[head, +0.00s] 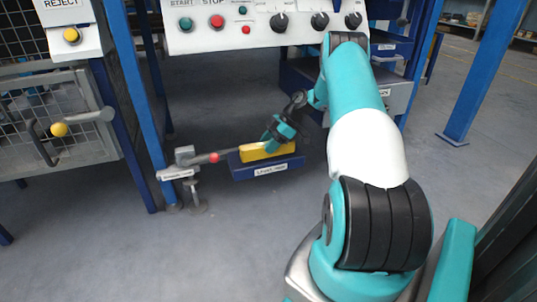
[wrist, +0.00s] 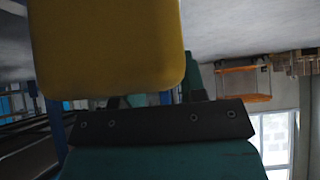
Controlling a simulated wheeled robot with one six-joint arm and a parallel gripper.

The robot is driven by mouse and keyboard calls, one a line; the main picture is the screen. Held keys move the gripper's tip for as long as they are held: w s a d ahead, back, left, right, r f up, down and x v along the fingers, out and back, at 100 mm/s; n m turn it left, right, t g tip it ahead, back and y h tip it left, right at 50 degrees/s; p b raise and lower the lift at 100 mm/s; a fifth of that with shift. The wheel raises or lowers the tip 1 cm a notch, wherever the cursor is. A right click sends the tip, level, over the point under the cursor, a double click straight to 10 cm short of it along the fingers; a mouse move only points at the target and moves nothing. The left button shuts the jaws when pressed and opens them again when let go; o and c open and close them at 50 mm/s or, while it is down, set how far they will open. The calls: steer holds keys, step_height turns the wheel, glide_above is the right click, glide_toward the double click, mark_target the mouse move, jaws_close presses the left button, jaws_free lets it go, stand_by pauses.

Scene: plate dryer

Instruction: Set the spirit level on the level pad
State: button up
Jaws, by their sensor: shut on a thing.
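The spirit level (head: 267,150) is a yellow bar, lying roughly level at the blue level pad (head: 262,171), which carries a white label on its front. My gripper (head: 277,138) is shut on the spirit level from above and behind. In the wrist view the yellow spirit level (wrist: 108,45) fills the upper left, close to the dark jaw bar (wrist: 160,122). In the head view the spirit level appears on or just above the pad; I cannot tell whether it touches. The far side of the level is partly hidden by my gripper.
A control panel (head: 265,22) with buttons and knobs stands above. Blue posts (head: 140,100) flank the area. The floor in front is clear.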

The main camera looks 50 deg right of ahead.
steer(key=shift+f+b, duration=0.3)
steer(key=shift+f, duration=0.6)
steer(key=shift+r, duration=0.15)
steer(key=o, duration=1.2)
steer(key=shift+c, duration=0.2)
steer(key=shift+d+r+p, duration=0.15)
steer(key=shift+r+p, duration=0.15)
steer(key=shift+p, duration=0.15)
steer(key=p+v, duration=0.7)
steer(key=v, duration=0.3)
steer(key=shift+s+d+r+p, duration=0.1)
steer(key=shift+r+p, duration=0.15)
steer(key=shift+p, duration=0.1)
steer(key=shift+s+d+r, duration=0.2)
steer(key=shift+d, duration=0.15)
